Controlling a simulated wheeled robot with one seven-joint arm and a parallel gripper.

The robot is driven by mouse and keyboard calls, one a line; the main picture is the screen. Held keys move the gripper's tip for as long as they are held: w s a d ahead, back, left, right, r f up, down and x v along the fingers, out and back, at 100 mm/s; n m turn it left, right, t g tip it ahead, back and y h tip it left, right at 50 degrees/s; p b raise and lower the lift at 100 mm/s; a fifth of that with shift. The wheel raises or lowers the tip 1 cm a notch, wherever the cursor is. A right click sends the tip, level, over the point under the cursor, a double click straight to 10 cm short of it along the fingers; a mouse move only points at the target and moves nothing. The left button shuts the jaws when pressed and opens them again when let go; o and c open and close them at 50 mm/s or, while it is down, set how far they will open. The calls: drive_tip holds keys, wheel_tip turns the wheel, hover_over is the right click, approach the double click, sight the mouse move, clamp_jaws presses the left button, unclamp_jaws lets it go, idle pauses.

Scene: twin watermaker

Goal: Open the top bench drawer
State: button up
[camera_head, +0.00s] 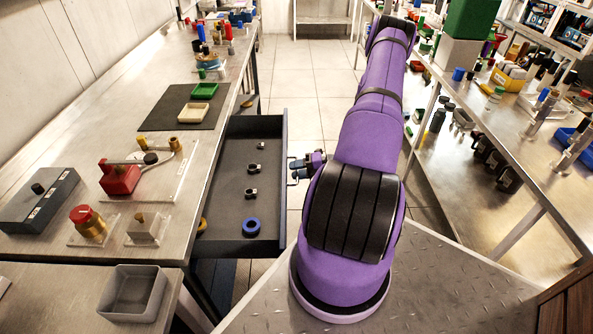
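The top bench drawer (226,206) is pulled out from under the left bench into the aisle. Its dark inside shows a blue ring (251,227) and several small metal clamps, one of them near the middle (251,193). My gripper (296,169) is at the outer right side of the drawer, close to its front panel.
The left bench (150,95) carries a red valve block (119,178), a dark mat (175,112) with green and cream trays, and a grey box (133,293) at the front. A metal shelf (500,140) stands on the right. The tiled aisle (305,70) beyond is clear.

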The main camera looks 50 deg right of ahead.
drive_tip(key=v, duration=1)
drive_tip(key=shift+s+d, duration=0.3)
drive_tip(key=shift+r, duration=0.1)
